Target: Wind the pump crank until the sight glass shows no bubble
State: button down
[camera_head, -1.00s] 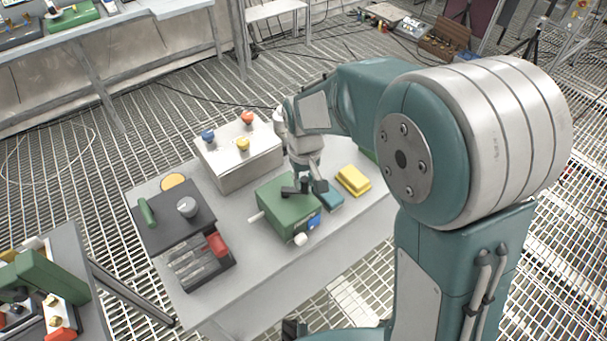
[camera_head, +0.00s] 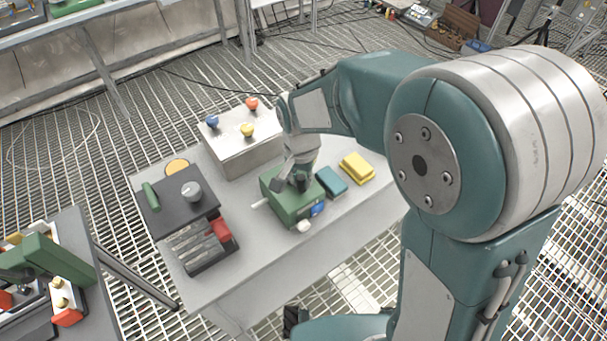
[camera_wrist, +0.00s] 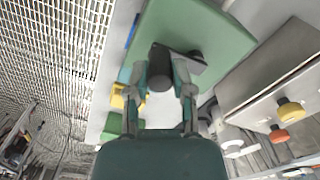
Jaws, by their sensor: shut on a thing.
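The pump is a green box (camera_head: 290,210) on the grey table, with a blue window-like patch (camera_head: 318,209) on its front side that may be the sight glass. It is too small to tell whether a bubble shows. A white knob sits below the patch and a white stub sticks out at the left. My gripper (camera_head: 291,180) is over the box top, shut on the dark crank handle. In the wrist view, my gripper (camera_wrist: 169,82) has its fingers on either side of the black crank handle (camera_wrist: 159,58), with a short dark crank arm (camera_wrist: 190,58) beside it over the green top.
A teal block (camera_head: 331,181) and a yellow block (camera_head: 357,168) lie right of the pump. A metal box with coloured knobs (camera_head: 240,150) stands behind. A dark unit with a green handle (camera_head: 180,208) and a tray of grey blocks (camera_head: 200,245) are left.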

aim_at(298, 177)
jog(key=shift+s+a+m, duration=0.1)
jog(key=shift+a+m, duration=0.05)
jog(key=shift+m, duration=0.25)
jog(key=shift+c, duration=2.4)
grip_release()
jog(key=shift+a, duration=0.1)
notch_tip(298, 177, up, 12)
jog(key=shift+f, duration=0.1)
